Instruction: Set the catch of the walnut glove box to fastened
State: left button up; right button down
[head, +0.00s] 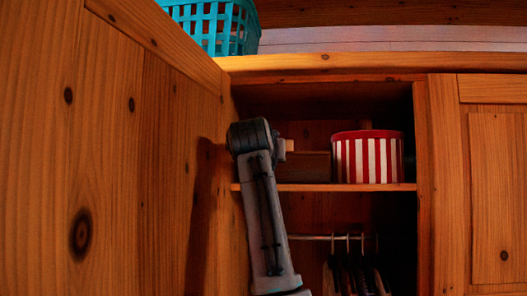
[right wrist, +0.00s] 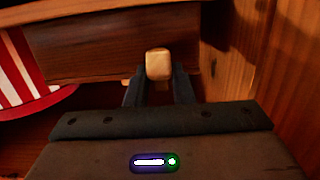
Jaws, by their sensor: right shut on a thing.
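The walnut glove box (head: 314,165) is a dark brown box on the wardrobe's upper shelf, left of a striped tin and partly hidden by my right arm. In the right wrist view its dark front (right wrist: 100,48) fills the upper left. A pale, rounded wooden catch (right wrist: 158,66) stands out at the front of the box. My right gripper (right wrist: 159,88) is shut on the catch, one finger on each side. In the head view the fingers are hidden behind the wrist; a pale piece (head: 289,145) shows beside it. My left gripper is not in view.
A red-and-white striped tin (head: 368,157) stands on the shelf (head: 350,187) to the right. Hangers (head: 355,275) hang from a rail below. A large wooden door (head: 120,150) fills the left. A teal basket (head: 212,25) sits on top of the wardrobe.

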jog(key=r+g+p, duration=0.1)
jog(key=p, duration=0.2)
jog(key=w+r+g+p, duration=0.1)
jog(key=g+p, duration=0.1)
jog(key=p, duration=0.1)
jog(key=shift+d+g+y+p, duration=0.1)
jog(key=shift+g+y+p, duration=0.2)
jog(key=shift+y+p, duration=0.1)
jog(key=shift+f, duration=0.25)
jog(key=c, duration=1.2)
grip_release()
jog(key=shift+c, duration=0.2)
